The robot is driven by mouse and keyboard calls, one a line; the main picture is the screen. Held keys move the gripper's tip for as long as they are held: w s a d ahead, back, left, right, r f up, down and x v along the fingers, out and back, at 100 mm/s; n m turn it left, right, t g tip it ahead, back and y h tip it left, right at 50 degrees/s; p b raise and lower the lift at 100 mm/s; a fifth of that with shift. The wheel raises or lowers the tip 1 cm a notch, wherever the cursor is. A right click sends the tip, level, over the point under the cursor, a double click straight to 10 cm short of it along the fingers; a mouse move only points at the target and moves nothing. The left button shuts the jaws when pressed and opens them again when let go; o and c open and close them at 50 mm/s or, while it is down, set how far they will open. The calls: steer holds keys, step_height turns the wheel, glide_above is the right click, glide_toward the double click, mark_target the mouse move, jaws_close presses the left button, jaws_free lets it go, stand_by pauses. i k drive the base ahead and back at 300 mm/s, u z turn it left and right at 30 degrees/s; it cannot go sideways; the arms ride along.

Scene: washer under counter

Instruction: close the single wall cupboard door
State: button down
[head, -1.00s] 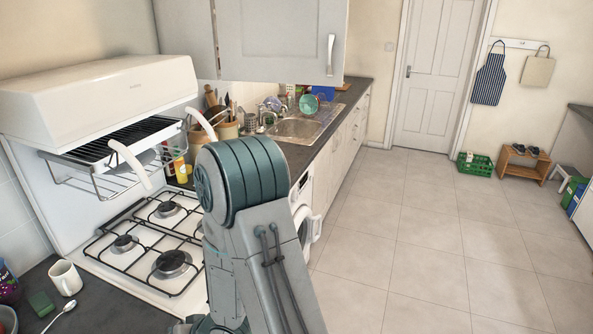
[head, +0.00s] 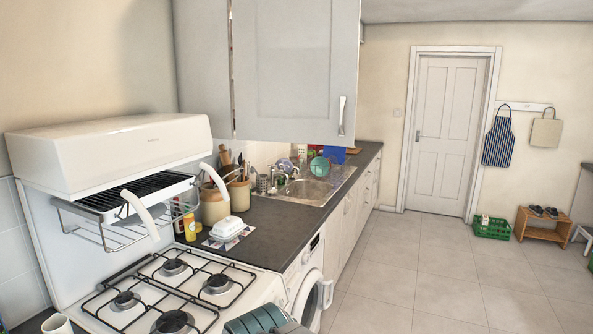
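The grey wall cupboard (head: 203,70) hangs on the left wall above the counter. Its panelled door (head: 290,70) stands wide open, swung out from the hinge side at its left edge, with its outer face towards me. A narrow dark gap shows along that hinge edge. The upright metal handle (head: 342,115) is near the door's lower right corner. The door hides most of the cupboard's inside. My gripper is not in view; only a teal piece of my arm shows at the bottom edge, well below the door.
A white cooker hood-like grill (head: 110,150) with a wire rack and two pale handles juts out at left, above the gas hob (head: 170,295). Jars, a butter dish (head: 228,228) and a sink (head: 303,190) occupy the counter.

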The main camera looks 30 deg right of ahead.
mark_target(295, 62)
steer(key=z, duration=0.5)
steer(key=k, duration=0.6)
steer(key=z, duration=1)
steer(key=i, duration=2.25)
steer(key=u, duration=0.8)
